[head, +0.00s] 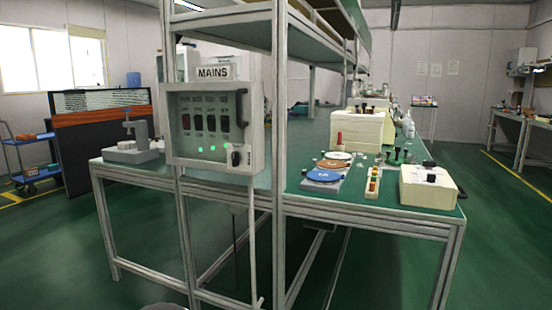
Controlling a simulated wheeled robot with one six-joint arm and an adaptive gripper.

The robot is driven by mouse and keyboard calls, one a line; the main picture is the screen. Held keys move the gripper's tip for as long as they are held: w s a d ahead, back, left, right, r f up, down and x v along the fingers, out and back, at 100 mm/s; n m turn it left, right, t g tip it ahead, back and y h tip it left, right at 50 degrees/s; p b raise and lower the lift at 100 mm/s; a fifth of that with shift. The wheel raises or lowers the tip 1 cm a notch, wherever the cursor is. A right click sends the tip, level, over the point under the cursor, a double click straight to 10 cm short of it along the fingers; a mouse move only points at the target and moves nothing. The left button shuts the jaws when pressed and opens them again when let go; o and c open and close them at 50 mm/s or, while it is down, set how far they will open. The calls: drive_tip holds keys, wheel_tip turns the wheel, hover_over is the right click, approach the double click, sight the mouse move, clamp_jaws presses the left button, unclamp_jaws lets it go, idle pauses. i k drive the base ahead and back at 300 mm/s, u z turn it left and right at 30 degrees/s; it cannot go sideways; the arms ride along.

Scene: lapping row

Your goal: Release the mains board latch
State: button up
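The mains board (216,158) is a pale grey box fixed to the bench frame, left of centre in the head view. A sign reading MAINS (213,72) stands on top of it. Its clear front appears shut, with a row of dark switches (210,123) and several green lights (207,149) behind it. A black latch knob (236,158) sits at the lower right of the front. A black curved handle (242,108) is above it, at the right edge. My gripper is not in view.
The green-topped bench (300,205) carries blue and orange discs, a cream box (428,187) at its front right and a grey stand (133,145) at left. A metal post (279,150) rises just right of the board. The green floor in front looks clear.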

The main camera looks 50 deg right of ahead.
sight(236, 158)
drive_tip(key=z, duration=1.4)
